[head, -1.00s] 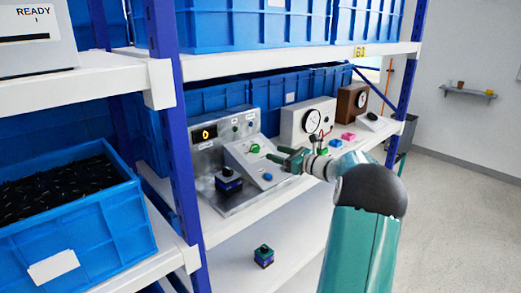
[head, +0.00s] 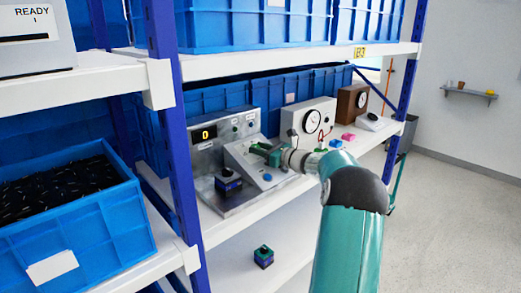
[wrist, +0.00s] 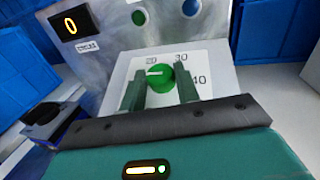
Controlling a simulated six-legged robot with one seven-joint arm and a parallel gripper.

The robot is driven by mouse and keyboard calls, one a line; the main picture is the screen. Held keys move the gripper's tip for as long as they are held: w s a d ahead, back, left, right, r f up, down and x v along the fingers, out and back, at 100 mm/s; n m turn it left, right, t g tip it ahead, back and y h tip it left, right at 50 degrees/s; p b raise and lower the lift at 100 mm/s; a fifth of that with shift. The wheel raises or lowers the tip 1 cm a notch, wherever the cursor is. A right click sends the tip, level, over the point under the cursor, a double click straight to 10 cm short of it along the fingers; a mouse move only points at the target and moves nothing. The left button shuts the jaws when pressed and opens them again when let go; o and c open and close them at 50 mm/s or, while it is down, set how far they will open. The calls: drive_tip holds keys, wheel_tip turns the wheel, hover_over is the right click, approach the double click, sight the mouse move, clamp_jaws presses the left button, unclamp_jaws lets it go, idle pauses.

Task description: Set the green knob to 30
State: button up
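The green knob (wrist: 161,78) sits on a white dial plate (wrist: 206,60) on the sloped face of a grey control panel (head: 245,163). In the wrist view its white pointer line points left, and the marks 20, 30 and 40 show around it. My gripper (wrist: 160,73) is open, with one finger on each side of the knob. I cannot tell whether either finger touches it. In the head view my gripper (head: 263,150) is at the dial and mostly hides the knob. The orange display (wrist: 70,24) reads 0.
Blue bins (head: 205,98) stand behind the panel. A white gauge box (head: 308,124) and small coloured blocks (head: 336,143) are to the right. A blue upright (head: 172,140) stands at the left.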

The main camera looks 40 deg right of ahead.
drive_tip(key=shift+a+m+h, duration=0.1)
drive_tip(key=shift+m+h, duration=0.3)
drive_tip(key=m+h, duration=0.1)
drive_tip(key=h, duration=0.1)
drive_tip(key=m+h, duration=0.1)
drive_tip(key=m, duration=0.1)
drive_tip(key=shift+a+h, duration=0.35)
drive_tip(key=shift+h, duration=0.05)
drive_tip(key=m+h, duration=0.5)
drive_tip(key=shift+w+a+f+g, duration=0.1)
drive_tip(key=shift+a+g, duration=0.25)
drive_tip(key=shift+g, duration=0.05)
drive_tip(key=shift+w+a+m+g+h, duration=0.1)
drive_tip(key=shift+a+m+g+h, duration=0.05)
drive_tip(key=shift+m+g+h, duration=0.8)
drive_tip(key=shift+w+a+m+g+h, duration=0.15)
drive_tip(key=shift+m+g+h, duration=0.5)
drive_tip(key=shift+m+h, duration=0.6)
drive_tip(key=shift+w+a+m+g+h, duration=0.15)
drive_tip(key=shift+m+g+h, duration=0.65)
drive_tip(key=shift+m, duration=0.5)
drive_tip(key=shift+r+m+g+h, duration=0.2)
drive_tip(key=shift+m+g+h, duration=0.2)
drive_tip(key=shift+m+g, duration=0.4)
drive_tip(key=shift+s+m+g+h, duration=0.1)
drive_tip(key=shift+m+g+h, duration=0.2)
drive_tip(key=o, duration=0.9)
drive_tip(key=shift+d, duration=0.1)
drive_tip(key=shift+o, duration=0.2)
